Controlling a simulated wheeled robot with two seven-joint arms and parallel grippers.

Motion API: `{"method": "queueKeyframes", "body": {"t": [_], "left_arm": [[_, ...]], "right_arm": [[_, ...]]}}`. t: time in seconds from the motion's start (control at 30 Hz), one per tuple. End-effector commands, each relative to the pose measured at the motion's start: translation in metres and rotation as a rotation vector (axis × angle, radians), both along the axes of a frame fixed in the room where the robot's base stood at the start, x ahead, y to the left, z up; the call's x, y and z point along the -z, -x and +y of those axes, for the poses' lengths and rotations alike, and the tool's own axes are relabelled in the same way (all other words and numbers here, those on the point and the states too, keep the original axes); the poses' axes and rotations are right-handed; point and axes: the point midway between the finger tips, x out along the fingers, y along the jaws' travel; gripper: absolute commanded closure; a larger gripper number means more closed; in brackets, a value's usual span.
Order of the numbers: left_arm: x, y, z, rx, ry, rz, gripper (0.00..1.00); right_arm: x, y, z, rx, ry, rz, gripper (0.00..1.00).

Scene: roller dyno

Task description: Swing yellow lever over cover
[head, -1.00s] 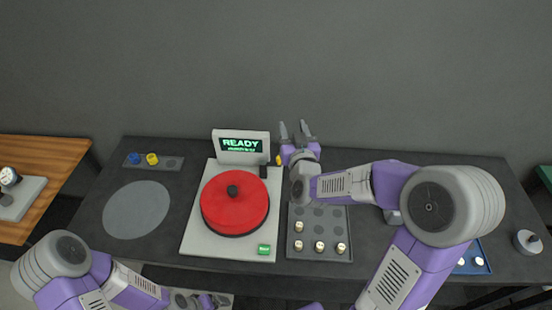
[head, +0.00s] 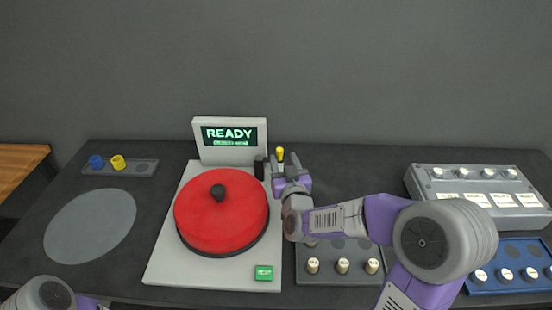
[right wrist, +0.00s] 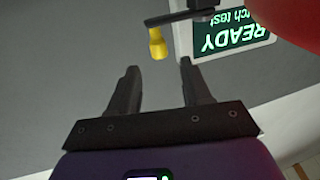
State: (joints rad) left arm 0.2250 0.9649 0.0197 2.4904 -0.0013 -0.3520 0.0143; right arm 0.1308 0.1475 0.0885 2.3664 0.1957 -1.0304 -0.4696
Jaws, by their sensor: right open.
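The yellow lever tip (head: 280,152) stands at the right rear of the white machine, beside a dark post (head: 259,169). In the right wrist view, the yellow tip (right wrist: 157,43) hangs on a dark arm, just beyond my fingertips and in line with the gap between them. My right gripper (head: 284,164) is open and empty, its fingers pointing toward the lever. My left gripper is out of view.
A screen (head: 229,134) reading READY stands behind the cover. A green button (head: 264,273) is at the front. A tray (head: 340,274) with cream-topped pieces lies right, near my right forearm. A grey box (head: 477,197) and blue tray (head: 508,277) are farther right.

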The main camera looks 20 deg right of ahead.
Motion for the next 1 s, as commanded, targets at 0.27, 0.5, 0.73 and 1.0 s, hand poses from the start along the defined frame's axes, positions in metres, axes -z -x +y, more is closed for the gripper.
{"method": "queueKeyframes", "body": {"t": [0.27,0.5,0.73,1.0], "left_arm": [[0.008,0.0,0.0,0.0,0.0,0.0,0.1],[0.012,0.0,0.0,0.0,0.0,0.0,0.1],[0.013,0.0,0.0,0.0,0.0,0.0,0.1],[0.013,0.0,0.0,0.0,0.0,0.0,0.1]], "right_arm": [[0.006,-0.018,-0.004,0.001,0.0,-0.002,0.52],[0.007,-0.054,-0.012,0.001,0.0,-0.001,0.52],[0.007,-0.072,-0.017,0.0,-0.001,0.0,0.52],[0.006,-0.074,-0.017,0.0,0.0,-0.001,0.52]]}}
